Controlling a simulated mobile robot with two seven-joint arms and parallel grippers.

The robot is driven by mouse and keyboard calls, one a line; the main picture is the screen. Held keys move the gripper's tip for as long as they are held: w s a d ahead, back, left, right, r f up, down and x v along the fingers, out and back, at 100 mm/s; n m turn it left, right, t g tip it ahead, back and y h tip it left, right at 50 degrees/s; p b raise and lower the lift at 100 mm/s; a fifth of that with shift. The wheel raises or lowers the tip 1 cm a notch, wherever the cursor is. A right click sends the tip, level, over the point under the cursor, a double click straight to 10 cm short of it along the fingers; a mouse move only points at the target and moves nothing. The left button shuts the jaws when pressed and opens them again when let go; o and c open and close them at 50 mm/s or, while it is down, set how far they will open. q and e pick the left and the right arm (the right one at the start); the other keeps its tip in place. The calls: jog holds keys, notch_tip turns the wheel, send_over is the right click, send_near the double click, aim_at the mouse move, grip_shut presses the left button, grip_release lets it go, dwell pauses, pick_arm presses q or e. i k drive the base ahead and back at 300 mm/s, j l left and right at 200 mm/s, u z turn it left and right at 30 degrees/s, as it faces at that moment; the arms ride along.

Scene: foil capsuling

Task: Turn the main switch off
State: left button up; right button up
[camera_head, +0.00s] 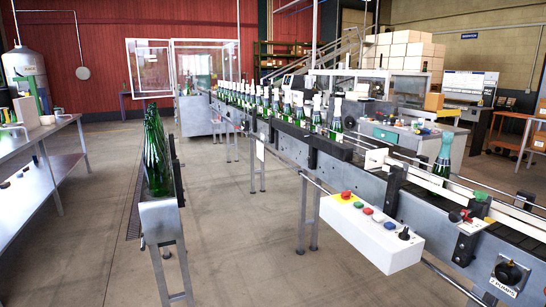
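A white control box (372,232) is fixed to the near side of the conveyor, right of centre. On its top are a red button on a yellow base (346,195), several small coloured buttons and a black selector switch (404,233) at its right end. A larger black rotary knob (508,272) sits on a metal plate at the lower right, with a label below it that is too small to read surely. I cannot tell which of these is the main switch, nor their set positions. Neither of my grippers is in view.
The conveyor (300,140) carries a row of green bottles away to the back. A narrow stand (160,215) with green bottles is left of centre. A metal table (30,190) stands at the left. The floor (235,240) between stand and conveyor is clear.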

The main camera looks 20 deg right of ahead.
aim_at(346, 196)
jog(key=z, duration=1.4)
jog(key=i+j, duration=0.3)
jog(key=i+j+z, duration=0.15)
jog(key=i+j, duration=0.5)
jog(key=j, duration=0.2)
jog(key=i+j+z, duration=0.15)
jog(key=i+j, duration=0.15)
jog(key=j, duration=0.15)
jog(key=i+j, duration=0.25)
jog(key=j, duration=0.2)
jog(key=i+j+z, duration=0.1)
jog(key=i+j, duration=0.2)
jog(key=j, duration=0.15)
